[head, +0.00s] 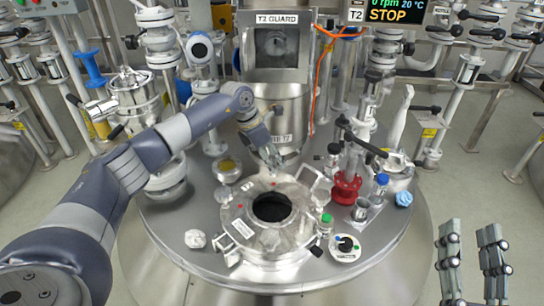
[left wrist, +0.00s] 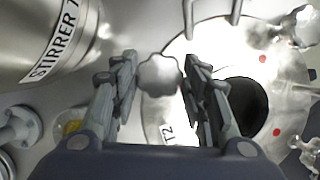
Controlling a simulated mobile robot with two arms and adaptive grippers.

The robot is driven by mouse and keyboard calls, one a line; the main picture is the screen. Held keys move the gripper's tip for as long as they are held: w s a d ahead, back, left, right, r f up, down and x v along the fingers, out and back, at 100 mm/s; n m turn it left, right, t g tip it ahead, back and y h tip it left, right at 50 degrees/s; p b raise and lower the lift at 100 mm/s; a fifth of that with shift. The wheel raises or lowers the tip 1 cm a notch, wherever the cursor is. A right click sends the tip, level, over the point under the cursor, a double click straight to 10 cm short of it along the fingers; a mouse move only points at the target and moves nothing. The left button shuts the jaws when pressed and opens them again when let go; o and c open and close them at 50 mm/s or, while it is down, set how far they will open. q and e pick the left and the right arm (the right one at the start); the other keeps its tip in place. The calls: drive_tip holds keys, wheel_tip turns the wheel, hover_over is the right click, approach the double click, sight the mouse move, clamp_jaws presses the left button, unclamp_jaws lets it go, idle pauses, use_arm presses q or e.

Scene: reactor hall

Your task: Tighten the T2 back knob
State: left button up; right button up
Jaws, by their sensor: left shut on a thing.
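The T2 back knob is a pale grey lobed knob (left wrist: 158,75) in the left wrist view, at the edge of the round manway lid (left wrist: 180,130) labelled T2. The same manway (head: 237,250), with its dark round opening, shows in the head view. My left gripper (head: 270,158) is at the back edge of the manway, and its fingers (left wrist: 158,80) are shut on the knob, one on each side. The knob is largely hidden by the gripper in the head view. My right gripper (head: 472,258) is open and empty at the lower right, off the vessel top.
The stirrer vessel (head: 288,100) stands close behind the left gripper, with the T2 guard (head: 277,47) above it. A red-based fitting (head: 346,188) and a blue-capped bottle (head: 379,185) stand to the right. A loose white lobed piece (head: 195,239) lies at front left. The display reads STOP.

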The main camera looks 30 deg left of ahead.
use_arm(q)
drive_tip(key=shift+w+r, duration=0.1)
idle(0.3)
drive_tip(key=o, duration=1)
drive_tip(key=shift+o, duration=0.2)
drive_tip(key=v, duration=1.2)
